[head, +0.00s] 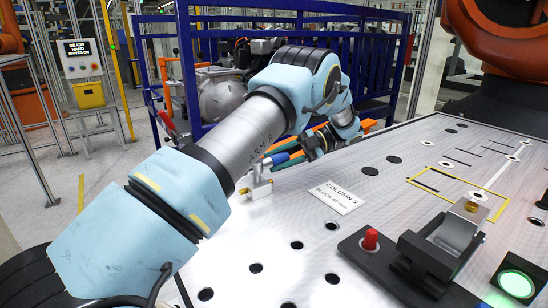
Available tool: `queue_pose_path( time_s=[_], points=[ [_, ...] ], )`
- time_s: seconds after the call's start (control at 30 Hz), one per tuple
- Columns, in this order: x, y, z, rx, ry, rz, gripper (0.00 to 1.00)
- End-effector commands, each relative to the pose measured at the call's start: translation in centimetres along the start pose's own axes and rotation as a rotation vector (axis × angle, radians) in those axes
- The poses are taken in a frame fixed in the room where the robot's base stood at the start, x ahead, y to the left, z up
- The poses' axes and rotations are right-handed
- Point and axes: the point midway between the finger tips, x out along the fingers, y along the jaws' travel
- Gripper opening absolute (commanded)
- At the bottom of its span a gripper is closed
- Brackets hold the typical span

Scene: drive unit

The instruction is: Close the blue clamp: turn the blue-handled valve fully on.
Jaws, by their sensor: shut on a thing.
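The valve (258,187) is a small pale metal body with a brass-coloured part on its left, standing on the white perforated table top. Its blue handle (281,157) shows just above and to the right of the body. My arm crosses in front and hides part of the area left of the valve. The handle's exact angle is hard to tell at this size.
A white label (336,195) reading "COLUMN 3" lies right of the valve. A dark fixture (425,262) with a red knob (370,240) and a green lit button (517,284) stand at the front right. A blue cage (385,60) stands behind the table.

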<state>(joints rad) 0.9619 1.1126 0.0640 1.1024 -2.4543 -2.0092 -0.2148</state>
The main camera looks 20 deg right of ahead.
Motion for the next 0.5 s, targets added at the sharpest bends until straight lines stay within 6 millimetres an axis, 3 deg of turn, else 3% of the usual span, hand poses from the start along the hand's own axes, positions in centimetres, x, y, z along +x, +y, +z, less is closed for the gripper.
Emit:
queue_pose_path(
  time_s=[0.2,0.23,0.5],
  points=[
    [0.05,0.13,0.05,-0.002,0.0,0.001,0.0],
    [0.05,0.13,0.05,-0.003,0.0,0.001,0.41],
    [0.05,0.08,0.03,-0.001,0.001,0.001,0.7]
  ],
)
